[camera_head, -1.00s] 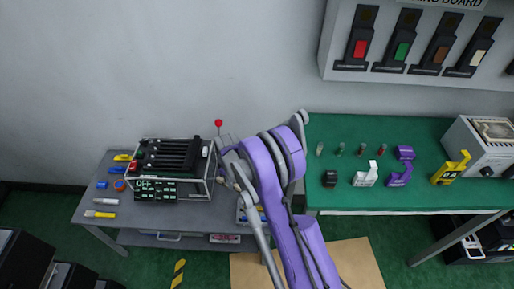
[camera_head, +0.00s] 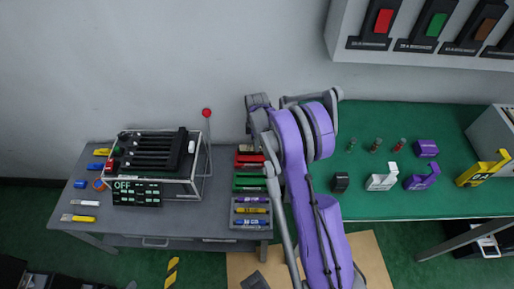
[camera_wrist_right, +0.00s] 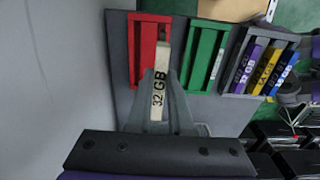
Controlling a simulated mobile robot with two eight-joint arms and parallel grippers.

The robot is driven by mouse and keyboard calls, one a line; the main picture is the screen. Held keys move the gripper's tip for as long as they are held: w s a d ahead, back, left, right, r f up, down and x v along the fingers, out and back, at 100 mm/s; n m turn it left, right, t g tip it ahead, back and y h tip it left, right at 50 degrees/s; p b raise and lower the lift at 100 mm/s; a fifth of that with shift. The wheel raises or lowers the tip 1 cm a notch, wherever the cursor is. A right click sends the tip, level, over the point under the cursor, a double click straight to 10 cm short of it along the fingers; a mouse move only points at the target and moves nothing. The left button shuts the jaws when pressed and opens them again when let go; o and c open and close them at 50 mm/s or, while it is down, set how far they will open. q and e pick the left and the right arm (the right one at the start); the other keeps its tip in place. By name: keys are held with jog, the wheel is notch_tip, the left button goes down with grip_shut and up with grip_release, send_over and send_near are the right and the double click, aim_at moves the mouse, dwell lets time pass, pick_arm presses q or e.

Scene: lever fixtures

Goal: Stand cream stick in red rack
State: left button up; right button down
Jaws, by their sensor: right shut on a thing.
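The cream stick (camera_wrist_right: 163,50), marked 32 GB, is in the right wrist view. My right gripper (camera_wrist_right: 158,82) is shut on it, and its far end points at the red rack (camera_wrist_right: 135,55). In that view the stick's tip overlaps the red rack's right side; I cannot tell whether they touch. In the head view the red rack (camera_head: 247,160) is on the grey bench, and my right gripper (camera_head: 257,113) is above and behind it, partly hidden by my purple arm.
A caged device (camera_head: 155,165) and a red-knobbed lever (camera_head: 207,113) are to the left. A green table (camera_head: 440,125) is right.

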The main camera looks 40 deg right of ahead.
jog(key=shift+a+f, duration=0.15)
jog(key=shift+f, duration=0.2)
jog(key=shift+w, duration=0.2)
pick_arm(q)
jog(key=shift+w+f, duration=0.25)
jog(key=shift+a, duration=0.1)
pick_arm(e)
jog(key=shift+f+b, duration=0.2)
jog(key=shift+b, duration=0.15)
pick_arm(q)
jog(key=shift+s+f+b, duration=0.2)
jog(key=shift+f+b, duration=0.85)
jog(key=shift+f, duration=0.25)
jog(key=shift+s+f+b, duration=0.15)
jog(key=shift+f+b, duration=0.85)
jog(key=shift+f, duration=0.25)
pick_arm(e)
jog(key=shift+f, duration=2.75)
pick_arm(q)
jog(key=shift+f+b, duration=0.45)
jog(key=shift+f+b, duration=1.2)
jog(key=shift+f, duration=0.1)
pick_arm(e)
jog(key=shift+f, duration=1.5)
jog(key=c, duration=0.7)
grip_release()
jog(key=shift+c, duration=0.2)
